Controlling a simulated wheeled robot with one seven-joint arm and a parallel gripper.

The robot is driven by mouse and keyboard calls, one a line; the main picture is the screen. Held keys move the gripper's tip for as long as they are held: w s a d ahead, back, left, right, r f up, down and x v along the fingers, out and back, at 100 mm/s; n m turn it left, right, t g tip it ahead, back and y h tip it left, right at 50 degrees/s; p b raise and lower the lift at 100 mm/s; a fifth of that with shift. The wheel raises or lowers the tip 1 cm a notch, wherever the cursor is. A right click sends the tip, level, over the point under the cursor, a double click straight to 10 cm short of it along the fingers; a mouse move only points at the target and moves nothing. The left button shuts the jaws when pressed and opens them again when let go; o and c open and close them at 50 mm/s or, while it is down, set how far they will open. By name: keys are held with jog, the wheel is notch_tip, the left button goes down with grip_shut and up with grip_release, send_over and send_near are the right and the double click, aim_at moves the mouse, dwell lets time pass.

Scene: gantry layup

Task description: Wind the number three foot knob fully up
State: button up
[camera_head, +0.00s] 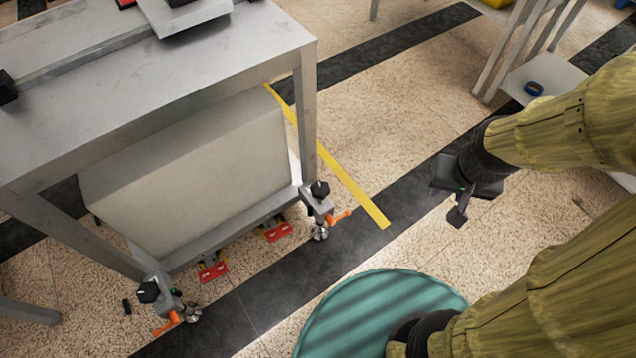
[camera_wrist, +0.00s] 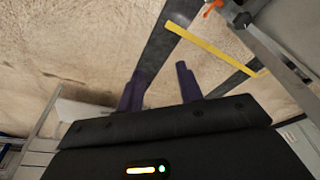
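Two feet with black knobs show on the metal bench frame in the head view. One black knob (camera_head: 319,188) is at the near right corner, above an orange lever (camera_head: 339,216). The other black knob (camera_head: 149,292) is at the lower left, with its own orange lever (camera_head: 167,324). I cannot read a number on either. My gripper (camera_head: 459,214) hangs to the right of the bench, well apart from both knobs. In the wrist view its two fingers (camera_wrist: 160,82) are spread with nothing between them. An orange lever and a dark knob (camera_wrist: 242,19) show at that view's top right.
A large pale block (camera_head: 190,175) sits low in the bench frame. Red pieces (camera_head: 278,232) lie on the floor by its lower rail. A yellow floor strip (camera_head: 350,185) runs past the right corner. Open floor lies between bench and gripper. A grey stand (camera_head: 545,75) is behind.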

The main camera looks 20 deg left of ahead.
jog(key=shift+o, duration=0.6)
jog(key=shift+s, duration=0.15)
jog(key=o, duration=0.4)
jog(key=shift+c, duration=0.2)
jog(key=shift+o, duration=1.4)
jog(key=w+d+f+n+t+b, duration=0.1)
jog(key=w+f, duration=0.2)
jog(key=w, duration=0.3)
jog(key=shift+d+n, duration=0.3)
jog(key=w+a+f+n+t+y+b, duration=0.1)
jog(key=w+f+n+t+b, duration=0.2)
jog(key=w, duration=0.4)
jog(key=w+a+f+n+t+y, duration=0.1)
jog(key=w+f+n, duration=0.1)
jog(key=w+f, duration=0.45)
jog(key=w+a+f+n+y+b, duration=0.3)
jog(key=w+a+f+n+y, duration=0.15)
jog(key=a+f+y, duration=0.35)
jog(key=s+a+f+n+g+y+b, duration=0.3)
jog(key=s+f+n+g+y, duration=0.4)
jog(key=s+f, duration=0.4)
jog(key=shift+s+a+f+g+y+b, duration=0.2)
jog(key=shift+a+f+g+y+b, duration=0.1)
jog(key=shift+a+f+y, duration=0.35)
